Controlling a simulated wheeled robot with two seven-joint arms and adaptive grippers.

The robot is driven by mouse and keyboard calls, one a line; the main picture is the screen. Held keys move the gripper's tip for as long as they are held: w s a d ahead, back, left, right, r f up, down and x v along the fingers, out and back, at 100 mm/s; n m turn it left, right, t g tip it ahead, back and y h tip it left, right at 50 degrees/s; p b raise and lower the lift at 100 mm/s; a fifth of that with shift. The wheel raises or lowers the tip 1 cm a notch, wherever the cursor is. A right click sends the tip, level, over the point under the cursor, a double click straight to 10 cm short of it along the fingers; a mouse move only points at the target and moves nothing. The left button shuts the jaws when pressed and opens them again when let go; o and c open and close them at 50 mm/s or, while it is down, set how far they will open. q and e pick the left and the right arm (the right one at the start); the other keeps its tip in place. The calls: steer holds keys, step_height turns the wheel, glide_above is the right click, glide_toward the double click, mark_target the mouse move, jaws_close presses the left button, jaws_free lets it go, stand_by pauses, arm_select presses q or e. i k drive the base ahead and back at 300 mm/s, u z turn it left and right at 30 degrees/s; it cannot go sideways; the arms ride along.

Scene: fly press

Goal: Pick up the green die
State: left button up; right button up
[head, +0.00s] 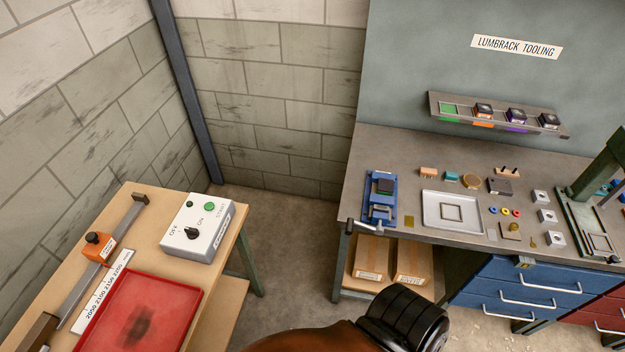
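On the wall rack (495,113) the green-marked place at the left end is empty. Neither of my grippers shows in the head view. Only a brown and black part of my own arm shows at the bottom middle.
A white tray (430,222) with a small square frame lies right of the vise. Several small parts lie around it. A press (590,215) stands at the bench's right. A wooden table with a control box (203,228) and red tray (140,315) stands left, with floor between.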

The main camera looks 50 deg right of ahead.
mark_target(385, 186)
steer(key=u, duration=1.5)
steer(key=k, duration=2.6)
steer(key=z, duration=0.25)
